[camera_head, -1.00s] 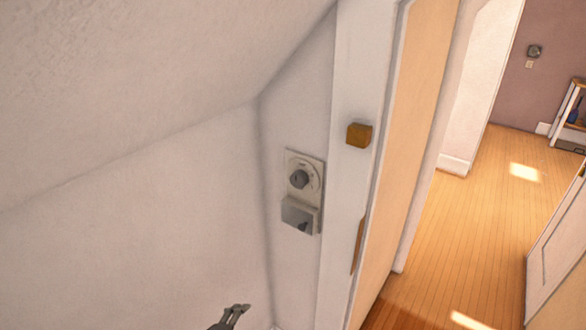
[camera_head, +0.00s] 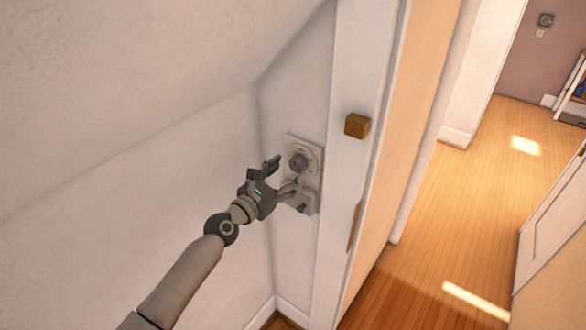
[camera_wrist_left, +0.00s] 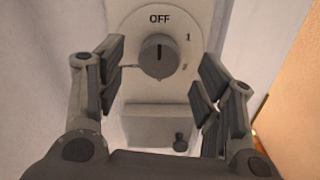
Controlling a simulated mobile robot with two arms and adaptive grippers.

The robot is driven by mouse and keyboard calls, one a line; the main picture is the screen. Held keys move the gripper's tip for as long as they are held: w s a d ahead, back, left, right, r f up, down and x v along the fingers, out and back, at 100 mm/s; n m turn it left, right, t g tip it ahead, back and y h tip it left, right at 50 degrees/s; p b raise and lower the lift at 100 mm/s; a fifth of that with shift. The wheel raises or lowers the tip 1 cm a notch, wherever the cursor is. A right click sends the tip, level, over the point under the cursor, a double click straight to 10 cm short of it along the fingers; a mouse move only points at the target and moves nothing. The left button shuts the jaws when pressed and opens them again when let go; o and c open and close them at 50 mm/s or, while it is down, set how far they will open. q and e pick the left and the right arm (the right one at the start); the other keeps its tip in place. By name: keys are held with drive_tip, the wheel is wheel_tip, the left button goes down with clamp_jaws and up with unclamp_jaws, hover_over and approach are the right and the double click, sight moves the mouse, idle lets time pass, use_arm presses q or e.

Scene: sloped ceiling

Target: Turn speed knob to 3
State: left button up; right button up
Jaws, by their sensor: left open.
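The speed knob (camera_head: 298,162) is a round dark grey dial on a pale plate (camera_head: 316,156) on the narrow wall beside the door frame. My left gripper (camera_head: 281,176) is open just in front of the plate, by the knob's lower left. In the wrist view its fingers (camera_wrist_left: 158,85) stand on either side of the knob, apart from it. My right gripper is not in view.
A box with a small dark peg (camera_wrist_left: 180,142) juts out below the knob. The sloped ceiling (camera_head: 150,60) comes down close on the left. A brown block (camera_head: 356,125) sticks out from the white door frame. The wooden floor (camera_head: 450,210) is open at right.

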sight(295, 166)
use_arm(q)
drive_tip(key=shift+b+x, duration=0.3)
drive_tip(key=shift+x, duration=0.75)
drive_tip(key=shift+w+d, duration=0.3)
drive_tip(key=shift+w, duration=0.1)
drive_tip(key=shift+c, duration=0.5)
drive_tip(key=c, duration=0.9)
